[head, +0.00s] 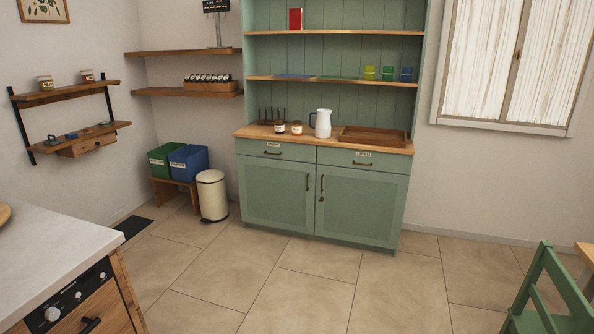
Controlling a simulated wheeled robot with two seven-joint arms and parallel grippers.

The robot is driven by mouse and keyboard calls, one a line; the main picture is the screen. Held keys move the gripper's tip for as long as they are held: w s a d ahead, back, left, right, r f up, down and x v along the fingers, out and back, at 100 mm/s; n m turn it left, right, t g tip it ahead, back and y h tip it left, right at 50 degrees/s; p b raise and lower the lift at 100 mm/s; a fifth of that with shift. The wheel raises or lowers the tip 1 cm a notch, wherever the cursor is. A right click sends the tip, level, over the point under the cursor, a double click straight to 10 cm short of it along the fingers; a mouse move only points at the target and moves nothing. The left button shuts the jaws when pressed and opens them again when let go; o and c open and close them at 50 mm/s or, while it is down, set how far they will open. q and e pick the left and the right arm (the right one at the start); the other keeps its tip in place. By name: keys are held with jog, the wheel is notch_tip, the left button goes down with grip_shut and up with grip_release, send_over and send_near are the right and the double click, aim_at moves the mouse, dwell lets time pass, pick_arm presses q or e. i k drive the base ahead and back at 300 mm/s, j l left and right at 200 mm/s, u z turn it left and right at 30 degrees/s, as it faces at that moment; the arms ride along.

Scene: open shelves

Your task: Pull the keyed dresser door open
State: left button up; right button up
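A green dresser (296,238) stands against the back wall, with open shelves above and cupboards below. Its lower left door (262,196) and lower right door (372,212) both look shut. Each door has a dark upright handle near the middle seam. A small dark spot, perhaps a keyhole or key, shows below the right door's handle (322,183). Two labelled drawers sit above the doors and look shut; the right one (385,161) reads like "LINEN". Neither of my grippers is in the head view.
A cream pedal bin (212,196) stands left of the dresser, beside green (160,162) and blue (188,163) boxes on a low stool. A white-topped counter (45,245) fills the lower left. A green chair (545,290) is at lower right. Tiled floor (300,285) before the dresser is clear.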

aim_at(363, 207)
jog(key=i, duration=2.8)
jog(key=i+z, duration=0.15)
jog(key=i, duration=0.3)
jog(key=i+j+z, duration=0.15)
jog(key=i, duration=0.25)
jog(key=i+j+z, duration=0.15)
jog(key=i, duration=0.25)
jog(key=i+j+z, duration=0.15)
jog(key=i, duration=0.3)
